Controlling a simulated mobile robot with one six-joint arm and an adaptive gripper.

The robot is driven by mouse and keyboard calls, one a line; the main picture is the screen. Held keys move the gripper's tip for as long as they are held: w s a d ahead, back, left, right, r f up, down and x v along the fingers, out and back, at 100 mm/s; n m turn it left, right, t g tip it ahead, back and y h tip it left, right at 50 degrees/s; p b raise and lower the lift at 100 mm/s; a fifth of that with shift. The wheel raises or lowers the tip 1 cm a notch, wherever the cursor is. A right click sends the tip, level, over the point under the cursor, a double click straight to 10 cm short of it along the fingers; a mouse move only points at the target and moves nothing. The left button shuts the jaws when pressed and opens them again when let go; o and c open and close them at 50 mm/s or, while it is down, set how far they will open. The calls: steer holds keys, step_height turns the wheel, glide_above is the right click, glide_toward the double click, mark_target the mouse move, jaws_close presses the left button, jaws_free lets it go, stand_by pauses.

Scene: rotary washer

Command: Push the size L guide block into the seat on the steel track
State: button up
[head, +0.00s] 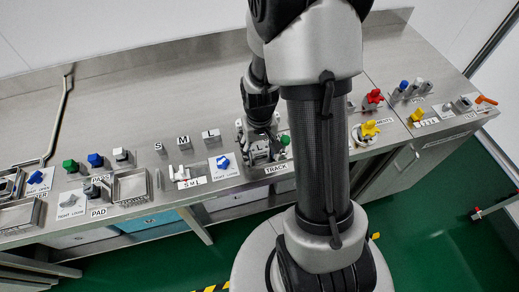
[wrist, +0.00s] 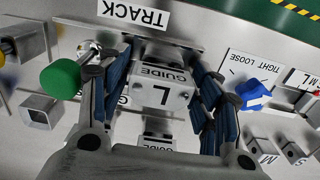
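The size L guide block (wrist: 165,92) is a light block marked GUIDE and L. In the wrist view it sits between the blue pads of my gripper (wrist: 162,72). The pads lie close against its two sides, so my gripper looks shut on it. The steel track (wrist: 185,45) lies under and beyond the block, by the TRACK label (wrist: 147,14). A second GUIDE label (wrist: 157,143) shows nearer my palm. In the head view my gripper (head: 262,152) is low over the track. The block and seat are hidden there, so I cannot tell how deep the block sits.
A green knob (wrist: 61,79) stands close beside my left finger in the wrist view. A blue TIGHT/LOOSE knob (wrist: 252,92) is beside the right finger. S, M and L marked pieces (head: 183,142) stand left of my gripper. The counter behind (head: 190,95) is clear.

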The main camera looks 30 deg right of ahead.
steer(key=shift+o, duration=0.7)
steer(key=shift+r, duration=0.3)
step_height(320, 180, up, 11)
steer(key=s+a+r+n+t, duration=0.3)
steer(key=s+a+r+t, duration=0.1)
steer(key=s+a+r, duration=0.6)
steer(key=s+r, duration=0.3)
steer(key=r, duration=0.1)
steer(key=shift+s+a+r+t, duration=0.15)
steer(key=shift+s+a+t, duration=0.05)
steer(key=shift+a+t, duration=0.15)
stand_by(0.3)
